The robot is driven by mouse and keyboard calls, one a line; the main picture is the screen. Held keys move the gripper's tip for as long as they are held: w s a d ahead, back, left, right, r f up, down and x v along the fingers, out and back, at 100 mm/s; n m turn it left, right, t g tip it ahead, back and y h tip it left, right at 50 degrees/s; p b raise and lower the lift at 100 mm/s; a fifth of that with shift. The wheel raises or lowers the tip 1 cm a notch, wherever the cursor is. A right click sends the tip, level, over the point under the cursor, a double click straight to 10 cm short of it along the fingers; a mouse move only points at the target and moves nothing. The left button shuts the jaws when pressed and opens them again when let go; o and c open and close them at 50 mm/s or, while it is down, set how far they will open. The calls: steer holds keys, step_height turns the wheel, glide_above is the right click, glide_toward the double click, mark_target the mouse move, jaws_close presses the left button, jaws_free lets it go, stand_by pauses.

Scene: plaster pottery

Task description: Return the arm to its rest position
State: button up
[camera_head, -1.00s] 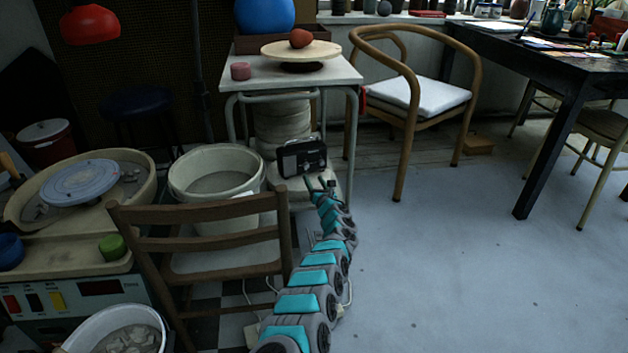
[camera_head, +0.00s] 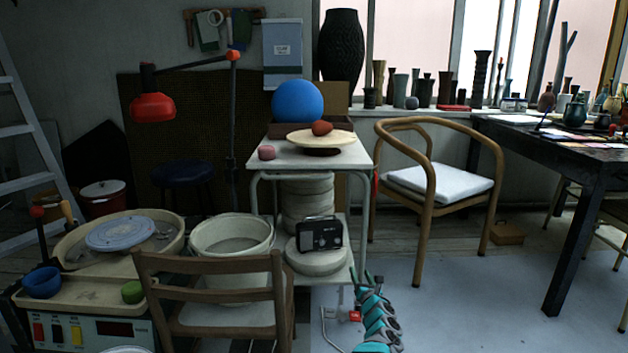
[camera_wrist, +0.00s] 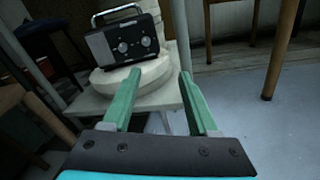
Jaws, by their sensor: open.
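My gripper (camera_head: 366,276) is low in front of the small table's lower shelf in the head view, with my teal and grey arm running down to the bottom edge. In the wrist view my gripper (camera_wrist: 160,86) shows two green fingers spread apart with nothing between them. Beyond the fingers, a black and silver radio (camera_wrist: 124,40) stands on a round pale slab (camera_wrist: 135,78). The radio also shows in the head view (camera_head: 319,235), on the slab on the lower shelf. The fingers look apart from the radio.
A wooden chair (camera_head: 215,295) stands to the left of my arm, beside a white bucket (camera_head: 231,236). A table leg (camera_head: 364,225) rises close behind my gripper. A chair with a white seat (camera_head: 438,184) and a dark table (camera_head: 590,200) are at the right. Floor (camera_head: 470,310) is clear at lower right.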

steer(key=s+a+r+m+g+h+p, duration=0.1)
steer(key=s+a+m+g, duration=0.25)
steer(key=a+m, duration=0.4)
steer(key=s+a+r+m+g+p, duration=0.1)
steer(key=s+a+m+g, duration=0.25)
steer(key=m, duration=0.75)
steer(key=s+a+r+m+g+y, duration=0.1)
steer(key=s+a+r+m+g, duration=0.15)
steer(key=s+r, duration=0.5)
steer(key=s+a+r+m+g+y, duration=0.1)
steer(key=s+a+r+g, duration=0.15)
steer(key=s+r, duration=0.45)
steer(key=s+d+r+m+g+p, duration=0.1)
steer(key=s+d+r+m, duration=0.15)
steer(key=s, duration=0.85)
steer(key=s+d+r+m+g, duration=0.15)
steer(key=s+r, duration=0.25)
steer(key=s, duration=0.6)
steer(key=s+d+m+g+h, duration=0.1)
steer(key=s+d+m, duration=0.3)
steer(key=s, duration=1.2)
steer(key=s+d+r+m+g+h+p, duration=0.1)
steer(key=s+d, duration=0.5)
steer(key=s, duration=1)
steer(key=m+g+h, duration=0.1)
steer(key=m+g, duration=0.1)
steer(key=g, duration=0.1)
steer(key=shift+d+r+m, duration=0.15)
steer(key=shift+r+m, duration=0.1)
steer(key=shift+m, duration=0.15)
